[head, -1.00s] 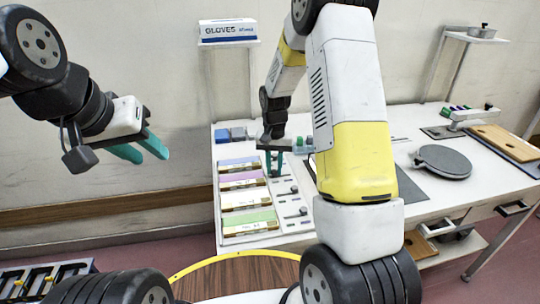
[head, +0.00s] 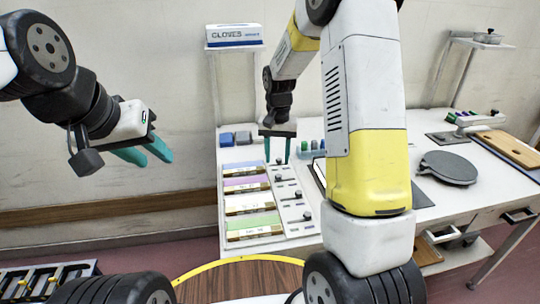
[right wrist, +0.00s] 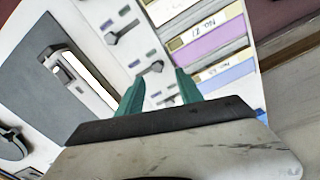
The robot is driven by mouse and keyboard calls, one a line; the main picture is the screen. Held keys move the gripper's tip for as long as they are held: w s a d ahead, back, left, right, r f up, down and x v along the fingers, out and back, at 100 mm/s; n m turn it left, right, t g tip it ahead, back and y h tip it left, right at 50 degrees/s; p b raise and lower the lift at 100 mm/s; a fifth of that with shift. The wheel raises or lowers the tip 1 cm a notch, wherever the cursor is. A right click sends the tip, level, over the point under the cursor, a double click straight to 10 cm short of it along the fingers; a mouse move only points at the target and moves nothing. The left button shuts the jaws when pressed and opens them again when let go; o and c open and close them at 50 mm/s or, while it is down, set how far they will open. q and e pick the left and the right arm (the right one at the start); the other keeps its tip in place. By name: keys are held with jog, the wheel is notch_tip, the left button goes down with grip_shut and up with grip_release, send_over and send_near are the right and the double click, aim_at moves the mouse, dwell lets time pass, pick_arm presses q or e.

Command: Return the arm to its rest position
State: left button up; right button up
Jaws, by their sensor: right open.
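My right gripper (head: 277,150) is in the head view, above the back part of the white workbench, pointing down beside the tray of coloured blocks. Its two teal fingers are apart with nothing between them. In the right wrist view the open fingers (right wrist: 158,92) also show, with the labelled blocks and small knobs beyond them. My left gripper (head: 144,155) hangs in the air at the left, in front of the bare wall. Its teal fingers are apart and empty. My right arm crosses the middle of the head view and hides part of the bench.
The white tray holds blue, purple, pale and green labelled blocks (head: 252,222). A glove box (head: 234,35) sits on a shelf above. A dark round plate (head: 448,168) and a wooden board (head: 505,147) lie at the right. A brown round top with yellow rim (head: 245,272) is in front.

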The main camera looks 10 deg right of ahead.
jog(key=shift+r, duration=0.65)
jog(key=shift+r, duration=0.15)
jog(key=s+r+n+t+y, duration=0.1)
jog(key=s+r+t, duration=0.2)
jog(key=s+r, duration=0.7)
jog(key=s+r+n+t, duration=0.1)
jog(key=s+r, duration=0.3)
jog(key=s, duration=0.3)
jog(key=s+r+n+t+y, duration=0.1)
jog(key=s+r+t, duration=0.1)
jog(key=s+r, duration=0.2)
jog(key=s, duration=0.3)
jog(key=shift+s+d+r+n, duration=0.2)
jog(key=shift+s+n, duration=0.1)
jog(key=shift+n, duration=0.1)
